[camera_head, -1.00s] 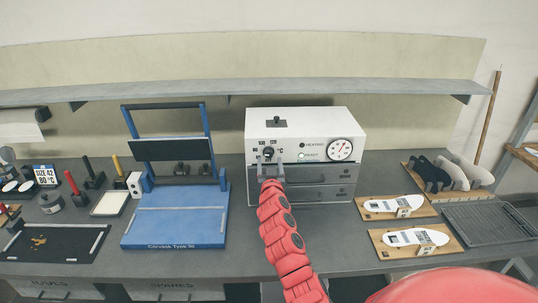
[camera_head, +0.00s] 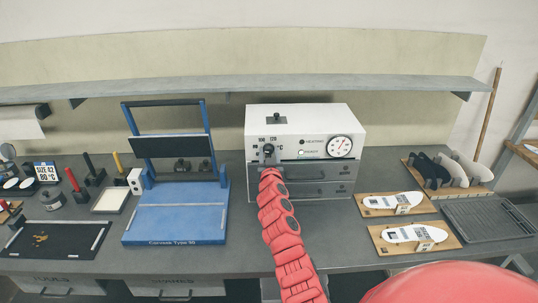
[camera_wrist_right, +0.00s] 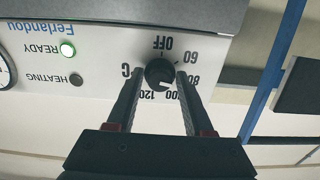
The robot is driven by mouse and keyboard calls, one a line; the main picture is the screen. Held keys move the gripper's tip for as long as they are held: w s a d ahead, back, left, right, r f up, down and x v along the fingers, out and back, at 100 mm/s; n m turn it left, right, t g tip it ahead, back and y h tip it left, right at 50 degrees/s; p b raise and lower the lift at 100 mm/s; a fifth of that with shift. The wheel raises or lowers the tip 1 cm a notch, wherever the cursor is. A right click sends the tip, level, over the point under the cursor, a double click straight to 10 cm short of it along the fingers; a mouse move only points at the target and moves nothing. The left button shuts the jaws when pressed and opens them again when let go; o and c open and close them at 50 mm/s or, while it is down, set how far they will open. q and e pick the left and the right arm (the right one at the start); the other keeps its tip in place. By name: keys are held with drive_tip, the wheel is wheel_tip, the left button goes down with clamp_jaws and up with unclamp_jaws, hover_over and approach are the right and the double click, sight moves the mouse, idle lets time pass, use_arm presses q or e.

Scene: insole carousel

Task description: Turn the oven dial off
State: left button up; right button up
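The oven (camera_head: 300,115) is a white box on the bench with a black dial (camera_head: 268,149) on its front left. In the right wrist view the dial (camera_wrist_right: 158,73) appears upside down, with OFF at the top and a pale mark at its lower edge, near the 100 and 120 figures. My right gripper (camera_wrist_right: 159,74) has one finger on each side of the dial, with narrow gaps showing. In the head view my right gripper (camera_head: 269,159) is at the dial, partly hidden. The READY light (camera_wrist_right: 67,49) glows green; the HEATING light (camera_wrist_right: 76,79) looks unlit. My left gripper is not in view.
A round gauge (camera_head: 340,147) is right of the dial, and grey drawers (camera_head: 320,180) are below it. A blue press (camera_head: 175,218) stands to the left. Insole boards (camera_head: 415,238) and a dark tray (camera_head: 490,218) lie to the right. A shelf (camera_head: 230,88) runs above.

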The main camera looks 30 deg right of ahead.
clamp_jaws()
drive_tip(key=n, duration=0.4)
drive_tip(key=shift+f+b, duration=0.1)
drive_tip(key=shift+b, duration=0.2)
drive_tip(key=n, duration=0.4)
drive_tip(key=shift+n, duration=0.3)
drive_tip(key=n+p, duration=0.1)
drive_tip(key=n, duration=1)
drive_tip(key=shift+n, duration=0.3)
